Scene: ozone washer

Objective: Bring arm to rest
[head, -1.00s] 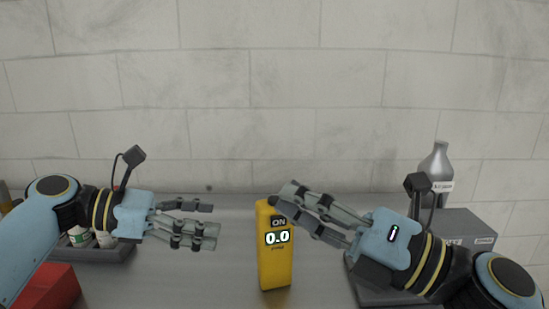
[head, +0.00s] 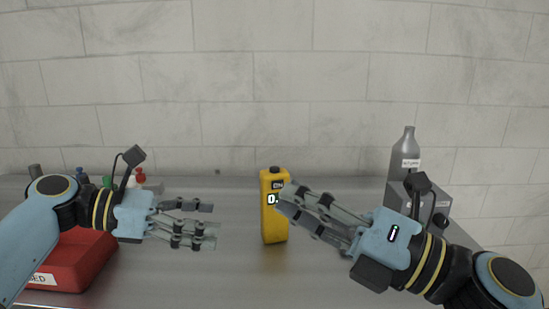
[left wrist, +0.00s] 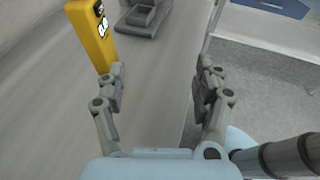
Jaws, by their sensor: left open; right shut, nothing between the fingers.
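My left gripper (head: 212,224) is open and empty above the grey table at the left of the head view. It also shows open in the left wrist view (left wrist: 160,82), with nothing between its fingers. My right gripper (head: 282,200) is shut and empty, its fingers pointing left and overlapping the right edge of a yellow meter (head: 274,228) in the head view. The meter stands upright on the table, its display partly hidden by the right fingers. I cannot tell whether they touch it. The meter also shows at the top left of the left wrist view (left wrist: 92,40).
A red bin (head: 88,262) sits at the left behind my left arm, with several capped bottles beyond it. A grey bottle (head: 405,150) and a grey device (head: 436,202) stand at the right behind my right arm. The table's middle (head: 215,270) is clear.

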